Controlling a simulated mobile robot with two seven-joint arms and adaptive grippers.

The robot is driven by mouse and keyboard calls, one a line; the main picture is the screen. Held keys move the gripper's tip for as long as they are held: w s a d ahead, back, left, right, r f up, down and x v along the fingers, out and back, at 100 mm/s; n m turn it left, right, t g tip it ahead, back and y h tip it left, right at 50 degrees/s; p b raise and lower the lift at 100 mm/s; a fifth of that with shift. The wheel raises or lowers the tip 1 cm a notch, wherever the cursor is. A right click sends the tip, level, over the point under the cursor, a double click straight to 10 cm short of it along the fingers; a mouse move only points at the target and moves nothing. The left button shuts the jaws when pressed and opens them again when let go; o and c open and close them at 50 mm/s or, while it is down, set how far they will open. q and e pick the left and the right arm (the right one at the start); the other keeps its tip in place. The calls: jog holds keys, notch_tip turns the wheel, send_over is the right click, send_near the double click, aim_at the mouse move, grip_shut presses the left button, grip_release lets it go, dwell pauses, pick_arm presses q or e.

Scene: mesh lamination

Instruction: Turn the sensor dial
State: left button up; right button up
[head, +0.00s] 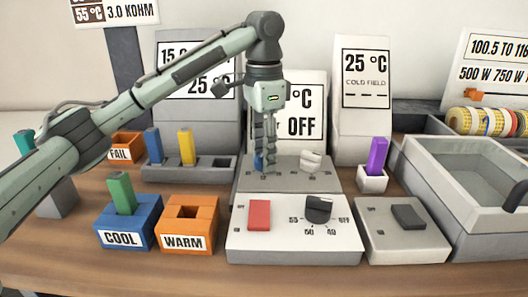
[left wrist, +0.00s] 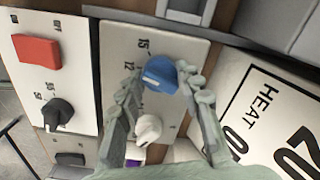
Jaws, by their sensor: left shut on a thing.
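A grey panel (head: 288,182) with a blue dial (head: 258,162) and a white dial (head: 311,161) sits mid-table. No label in view says which is the sensor dial. My left gripper (head: 265,158) points down over the blue dial and partly hides it. In the left wrist view the blue dial (left wrist: 160,74) lies between the fingertips of my left gripper (left wrist: 166,88), which is shut on it. Marks 15 and 12 show beside it. The white dial (left wrist: 148,129) stands apart, close to the fingers. My right gripper is not in view.
In front is a white panel (head: 290,240) with a red switch (head: 259,215) and a black knob (head: 319,208). Blue COOL (head: 128,228) and orange WARM (head: 186,232) boxes stand left. A purple peg (head: 377,155) and grey tray (head: 470,215) are right. Display boards stand behind.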

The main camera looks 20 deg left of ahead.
pick_arm(q)
jog(key=m, duration=0.6)
jog(key=shift+m, duration=0.4)
dwell(0.3)
jog(key=o, duration=1.1)
jog(key=shift+o, duration=0.2)
notch_tip(320, 180, up, 12)
